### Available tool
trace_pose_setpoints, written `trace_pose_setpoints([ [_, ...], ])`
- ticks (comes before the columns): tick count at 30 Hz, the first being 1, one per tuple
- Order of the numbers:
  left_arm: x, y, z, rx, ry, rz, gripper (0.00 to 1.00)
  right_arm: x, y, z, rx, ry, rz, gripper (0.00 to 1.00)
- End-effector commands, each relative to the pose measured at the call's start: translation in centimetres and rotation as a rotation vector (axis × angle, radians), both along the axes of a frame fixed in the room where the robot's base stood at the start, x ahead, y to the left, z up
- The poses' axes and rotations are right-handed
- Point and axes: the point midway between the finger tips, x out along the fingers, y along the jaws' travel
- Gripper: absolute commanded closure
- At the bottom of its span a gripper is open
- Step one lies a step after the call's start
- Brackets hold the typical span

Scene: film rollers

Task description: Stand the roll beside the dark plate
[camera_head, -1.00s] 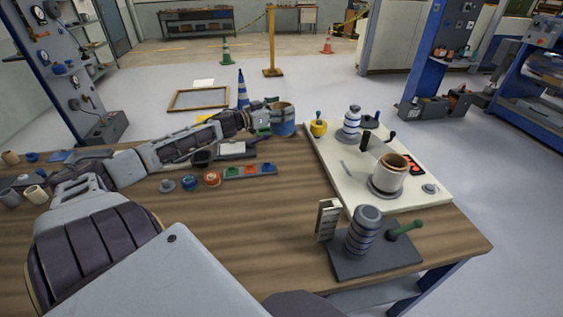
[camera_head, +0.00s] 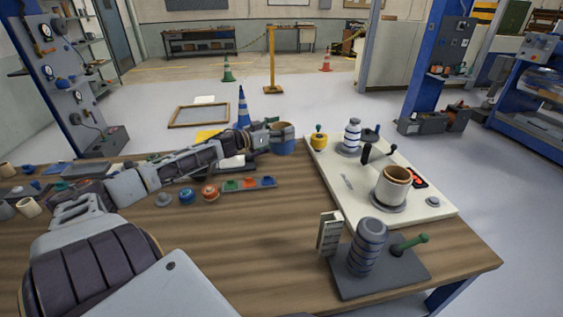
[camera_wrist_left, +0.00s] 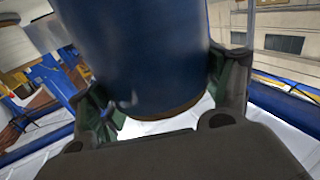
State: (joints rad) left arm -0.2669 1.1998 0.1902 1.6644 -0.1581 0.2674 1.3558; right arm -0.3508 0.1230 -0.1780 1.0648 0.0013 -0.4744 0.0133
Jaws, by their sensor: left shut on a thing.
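My left gripper (camera_head: 272,136) is shut on a blue roll (camera_head: 284,146) with a brown rim, upright at the table's far edge. I cannot tell whether its base touches the table. In the left wrist view the roll's blue side (camera_wrist_left: 145,55) fills the space between the fingers (camera_wrist_left: 165,100). A dark grey plate (camera_head: 400,275) lies at the table's front right corner, well away from the roll. My right gripper is not in view.
A cream board (camera_head: 425,208) on the right holds a tan roll (camera_head: 393,187), a striped spool (camera_head: 352,136) and a yellow pot (camera_head: 319,141). The wooden table (camera_head: 250,240) is bare in the middle front.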

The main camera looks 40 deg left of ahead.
Motion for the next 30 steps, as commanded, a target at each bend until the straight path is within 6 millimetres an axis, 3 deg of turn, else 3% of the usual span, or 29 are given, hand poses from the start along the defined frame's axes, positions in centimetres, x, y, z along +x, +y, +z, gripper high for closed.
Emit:
trace_pose_setpoints([
  [12, 0.0, -0.1, -4.6, -0.002, -0.002, 0.000, 0.52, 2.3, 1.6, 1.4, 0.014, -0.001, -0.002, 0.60],
  [30, 0.0, 0.0, -5.6, -0.001, -0.001, 0.000, 0.52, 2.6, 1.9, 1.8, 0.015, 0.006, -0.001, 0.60],
])
